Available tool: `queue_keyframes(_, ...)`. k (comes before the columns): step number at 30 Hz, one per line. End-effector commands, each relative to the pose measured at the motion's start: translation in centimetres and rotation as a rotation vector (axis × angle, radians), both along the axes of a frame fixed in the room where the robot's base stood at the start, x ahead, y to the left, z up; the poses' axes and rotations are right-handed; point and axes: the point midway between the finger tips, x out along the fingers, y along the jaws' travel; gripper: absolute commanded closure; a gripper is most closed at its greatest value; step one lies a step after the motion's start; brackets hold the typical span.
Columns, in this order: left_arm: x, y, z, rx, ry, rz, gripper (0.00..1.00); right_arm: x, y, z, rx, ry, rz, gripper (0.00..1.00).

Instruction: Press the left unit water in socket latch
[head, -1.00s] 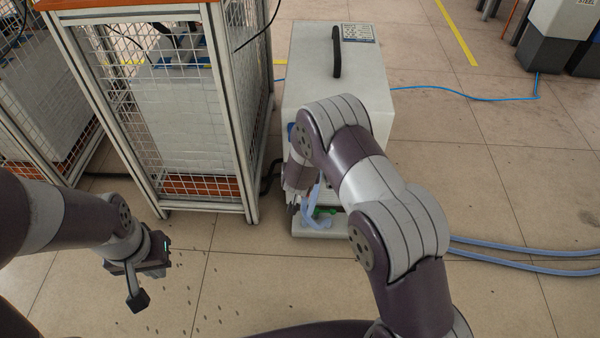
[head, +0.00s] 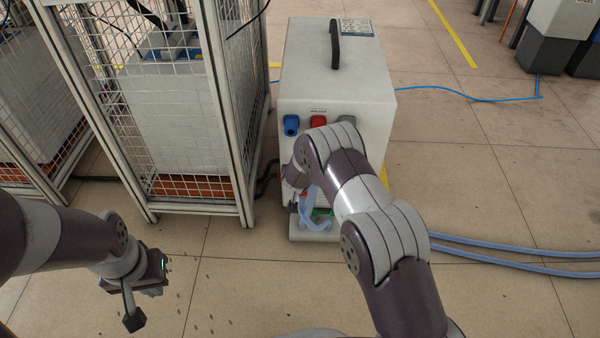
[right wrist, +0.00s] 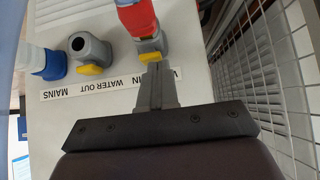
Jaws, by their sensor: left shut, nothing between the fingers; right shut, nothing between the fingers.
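The white heater unit (head: 355,90) stands right of the mesh cage. In the right wrist view its panel shows upside down, with a "WATER IN" label partly covered by my fingers. The water in socket (right wrist: 150,43) is grey, with a red plug (right wrist: 137,17) in it and a yellow latch (right wrist: 150,57). My right gripper (right wrist: 156,66) is shut and empty, its tips right at this latch; I cannot tell whether they touch. In the head view my right arm hides the lower panel. My left gripper (head: 150,278) is shut and empty above the floor.
An empty grey water out socket (right wrist: 88,47) with a yellow latch and a blue mains plug (right wrist: 50,66) sit beside it. The mesh cage (head: 185,180) stands close on the left. Pale blue hoses (head: 510,258) lie on the floor at right.

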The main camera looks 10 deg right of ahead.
Motion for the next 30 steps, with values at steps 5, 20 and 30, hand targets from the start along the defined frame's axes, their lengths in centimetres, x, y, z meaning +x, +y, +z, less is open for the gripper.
queue_keyframes(5, 0.0, 0.0, -0.2, 0.000, 0.000, 0.000, 1.00, 0.0, 0.0, -0.2, 0.000, -0.001, 0.000, 1.00)
queue_keyframes(20, 0.0, 0.0, 0.1, 0.000, 0.000, 0.000, 1.00, -0.1, 0.0, -2.3, 0.001, 0.003, 0.000, 1.00)
queue_keyframes(30, 0.0, 0.0, 1.3, 0.000, 0.000, 0.000, 1.00, -0.3, -0.2, -1.3, 0.000, 0.008, 0.001, 1.00)
